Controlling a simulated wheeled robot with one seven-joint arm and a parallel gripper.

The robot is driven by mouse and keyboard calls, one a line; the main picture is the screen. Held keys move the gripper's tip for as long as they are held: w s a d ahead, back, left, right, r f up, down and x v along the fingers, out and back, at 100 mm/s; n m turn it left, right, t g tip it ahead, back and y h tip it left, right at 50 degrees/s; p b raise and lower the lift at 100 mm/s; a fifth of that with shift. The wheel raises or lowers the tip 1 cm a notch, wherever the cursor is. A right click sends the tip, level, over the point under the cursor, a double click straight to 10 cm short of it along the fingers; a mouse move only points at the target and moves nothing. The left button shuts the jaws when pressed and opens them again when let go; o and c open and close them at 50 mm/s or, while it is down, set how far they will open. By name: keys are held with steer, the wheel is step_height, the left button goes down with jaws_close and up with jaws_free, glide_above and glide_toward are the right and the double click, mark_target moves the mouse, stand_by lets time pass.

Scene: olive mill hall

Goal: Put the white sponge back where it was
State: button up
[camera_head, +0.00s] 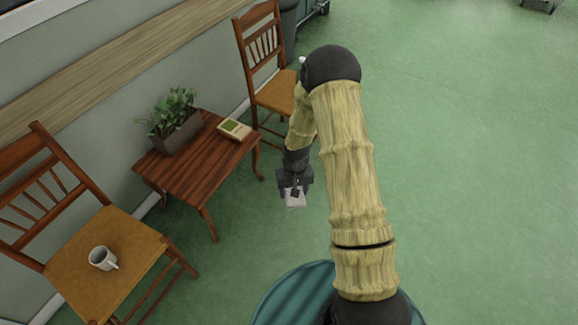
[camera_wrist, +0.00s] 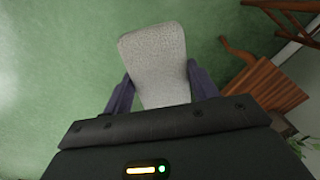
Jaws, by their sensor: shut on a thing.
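The white sponge (camera_wrist: 153,58) is a pale, speckled block with rounded corners in the wrist view. My gripper (camera_wrist: 158,92) is shut on it, with one finger on each side of its near end. In the head view my gripper (camera_head: 295,190) points down over the green floor, to the right of the small wooden table. The sponge also shows there as a small whitish block (camera_head: 295,200) under the jaws. It is held in the air, clear of the table.
A chair (camera_head: 105,250) with a white mug (camera_head: 103,258) stands at left; another chair (camera_head: 272,95) stands behind. Open floor lies right.

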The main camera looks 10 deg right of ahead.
mark_target(299, 204)
steer(key=s+f+p, duration=0.1)
steer(key=p, duration=0.2)
steer(key=s+f+p, duration=0.1)
steer(key=s+p, duration=0.1)
steer(key=p, duration=0.1)
steer(key=s+f+p, duration=0.1)
steer(key=s+p, duration=0.1)
steer(key=p, duration=0.1)
steer(key=shift+d, duration=0.3)
steer(key=shift+s+f, duration=0.2)
steer(key=shift+f, duration=0.25)
steer(key=shift+d, duration=0.15)
